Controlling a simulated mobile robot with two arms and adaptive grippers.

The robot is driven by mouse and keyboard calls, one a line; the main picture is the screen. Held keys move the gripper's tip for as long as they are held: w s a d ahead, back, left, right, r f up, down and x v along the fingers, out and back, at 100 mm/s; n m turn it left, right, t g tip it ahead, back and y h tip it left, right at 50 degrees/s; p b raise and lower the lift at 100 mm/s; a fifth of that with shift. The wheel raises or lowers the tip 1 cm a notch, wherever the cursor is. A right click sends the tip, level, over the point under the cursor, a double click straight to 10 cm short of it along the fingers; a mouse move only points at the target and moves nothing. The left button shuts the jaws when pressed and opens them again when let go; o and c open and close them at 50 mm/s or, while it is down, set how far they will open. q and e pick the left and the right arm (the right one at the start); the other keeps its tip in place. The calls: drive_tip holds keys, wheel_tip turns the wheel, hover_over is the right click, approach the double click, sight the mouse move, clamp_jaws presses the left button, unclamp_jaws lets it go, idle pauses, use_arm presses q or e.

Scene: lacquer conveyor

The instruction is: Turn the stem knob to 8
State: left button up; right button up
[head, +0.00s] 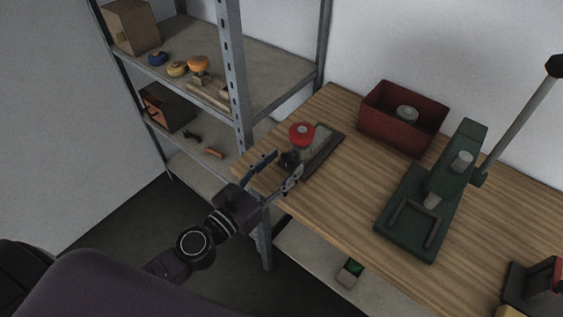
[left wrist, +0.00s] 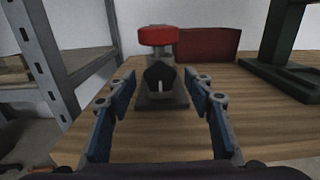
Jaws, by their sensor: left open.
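The stem knob appears to be the red round knob (head: 302,129) on top of a small grey fixture at the left end of the wooden bench. In the left wrist view the red knob (left wrist: 158,35) stands above a dark pointed part (left wrist: 159,74) on a grey base plate (left wrist: 178,100). No number on the knob can be read. My left gripper (head: 279,166) is open, just in front of the fixture. In the left wrist view its two fingers (left wrist: 160,98) stand either side of the dark part, apart from it, and lower than the knob. My right gripper is not in view.
A red bin (head: 383,126) holding a grey round part stands behind and right. A green press (head: 410,237) with a long lever is further right. A metal shelf rack (head: 229,60) stands close at left. Bare bench top (head: 335,205) lies between fixture and press.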

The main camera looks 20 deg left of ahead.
use_arm(q)
drive_tip(key=c, duration=1.2)
